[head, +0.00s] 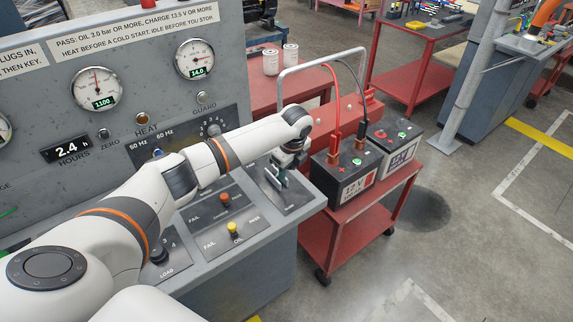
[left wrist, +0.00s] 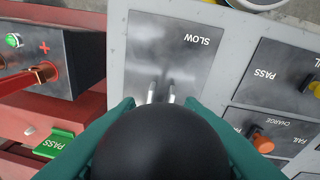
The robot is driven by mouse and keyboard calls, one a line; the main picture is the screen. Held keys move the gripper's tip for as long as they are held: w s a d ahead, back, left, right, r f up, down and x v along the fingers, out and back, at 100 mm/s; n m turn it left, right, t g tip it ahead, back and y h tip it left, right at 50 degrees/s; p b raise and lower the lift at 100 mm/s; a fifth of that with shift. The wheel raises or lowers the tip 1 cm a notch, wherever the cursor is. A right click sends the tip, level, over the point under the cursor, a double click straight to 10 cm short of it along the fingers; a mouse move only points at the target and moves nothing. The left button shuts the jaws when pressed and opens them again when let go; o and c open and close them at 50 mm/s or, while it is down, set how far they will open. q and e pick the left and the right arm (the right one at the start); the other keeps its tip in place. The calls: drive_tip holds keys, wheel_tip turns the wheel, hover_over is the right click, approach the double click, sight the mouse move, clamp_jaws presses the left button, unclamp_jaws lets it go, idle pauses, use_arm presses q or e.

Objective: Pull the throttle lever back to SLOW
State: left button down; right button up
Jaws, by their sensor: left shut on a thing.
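The throttle plate (left wrist: 150,40) is a grey panel on the console, with SLOW printed upside down near its upper end in the left wrist view. It also shows in the head view (head: 296,199) at the console's right end. The throttle lever has a large round black knob (left wrist: 160,145), lying below the SLOW mark in the wrist view. Two short bright metal strips show just above the knob. My left gripper (left wrist: 160,104) has its teal fingers shut on the knob, one on each side. In the head view the gripper (head: 279,178) is small and the knob is hidden. My right gripper is out of view.
Orange (head: 224,197) and yellow (head: 232,228) knobs on PASS/FAIL plates stand beside the throttle plate. A red cart (head: 345,220) with two batteries (head: 345,178) is close on the right. The dials (head: 97,89) read 1100 and 14.0 (head: 195,58). Floor lies open at right.

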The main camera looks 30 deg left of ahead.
use_arm(q)
drive_tip(key=shift+s+d+f, duration=0.1)
drive_tip(key=shift+d+f, duration=0.05)
drive_tip(key=shift+f, duration=0.05)
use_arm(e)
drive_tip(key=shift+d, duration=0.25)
use_arm(q)
drive_tip(key=c, duration=1)
unclamp_jaws()
drive_tip(key=shift+r, duration=0.1)
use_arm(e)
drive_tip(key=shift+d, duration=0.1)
use_arm(q)
drive_tip(key=shift+r, duration=0.2)
drive_tip(key=b+v, duration=0.2)
drive_tip(key=v, duration=0.9)
drive_tip(key=shift+d+r, duration=0.1)
drive_tip(key=shift+r, duration=0.2)
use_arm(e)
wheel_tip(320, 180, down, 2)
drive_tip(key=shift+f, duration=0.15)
